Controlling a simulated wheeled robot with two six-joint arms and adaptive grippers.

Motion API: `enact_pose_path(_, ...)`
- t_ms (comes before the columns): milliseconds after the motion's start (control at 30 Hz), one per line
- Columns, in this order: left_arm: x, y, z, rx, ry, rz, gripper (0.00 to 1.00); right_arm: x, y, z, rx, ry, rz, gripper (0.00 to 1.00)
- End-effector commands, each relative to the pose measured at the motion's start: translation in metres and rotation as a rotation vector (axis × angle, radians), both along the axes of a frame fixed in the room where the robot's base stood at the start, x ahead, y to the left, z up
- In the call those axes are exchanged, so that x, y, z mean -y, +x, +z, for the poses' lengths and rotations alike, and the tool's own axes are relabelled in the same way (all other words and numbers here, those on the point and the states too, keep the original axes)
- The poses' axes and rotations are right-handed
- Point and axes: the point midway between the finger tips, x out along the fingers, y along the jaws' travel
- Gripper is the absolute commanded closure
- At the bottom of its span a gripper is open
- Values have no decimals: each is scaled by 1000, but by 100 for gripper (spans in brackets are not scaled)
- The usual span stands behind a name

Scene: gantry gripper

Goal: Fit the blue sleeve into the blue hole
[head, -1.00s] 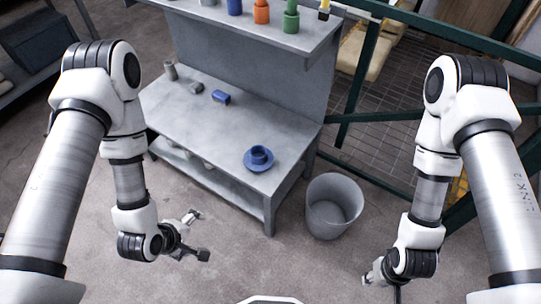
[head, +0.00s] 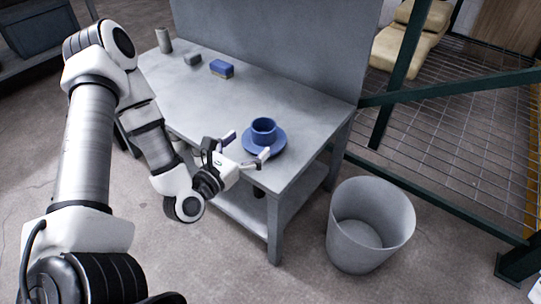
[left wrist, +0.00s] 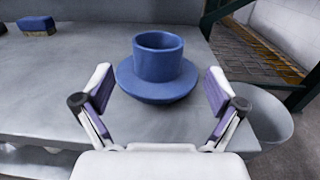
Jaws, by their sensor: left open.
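A blue cup-shaped cylinder (head: 263,134), open at the top, stands upright on a round blue dish (head: 280,145) near the table's front right corner. In the left wrist view the cylinder (left wrist: 158,62) and dish (left wrist: 157,92) are centred just beyond the fingers. No separate blue sleeve or hole can be told apart; the opening in the cylinder's top is the only hollow I see in blue. My left gripper (head: 246,147) is open and empty at the near edge of the dish. Its fingers point at the dish, one to each side. My right gripper is out of view.
The grey table (head: 200,98) also holds a blue block (head: 221,69), a small grey block (head: 192,59) and a grey cylinder (head: 163,40) at the far left. A grey bin (head: 370,225) stands on the floor to the right, near a green-framed mesh fence (head: 470,90).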

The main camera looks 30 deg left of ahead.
Motion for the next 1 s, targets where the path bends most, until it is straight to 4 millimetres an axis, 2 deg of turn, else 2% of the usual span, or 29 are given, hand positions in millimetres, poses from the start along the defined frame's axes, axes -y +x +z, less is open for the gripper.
enact_pose_path(33,1,7,-3,6,2,-3,5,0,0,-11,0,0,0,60)
enact_pose_path(100,1,15,-2,5,3,-3,5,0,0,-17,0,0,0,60)
enact_pose_path(233,1,31,1,3,5,-3,5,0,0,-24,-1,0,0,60)
enact_pose_path(433,1,65,3,1,6,-3,5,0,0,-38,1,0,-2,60)
enact_pose_path(667,1,70,5,-3,2,-1,5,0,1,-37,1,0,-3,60)
enact_pose_path(700,1,70,5,-3,2,-1,12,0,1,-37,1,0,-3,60)
enact_pose_path(900,1,69,5,-3,2,-1,80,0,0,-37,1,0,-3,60)
enact_pose_path(1000,1,69,5,-2,2,-1,80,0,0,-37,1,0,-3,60)
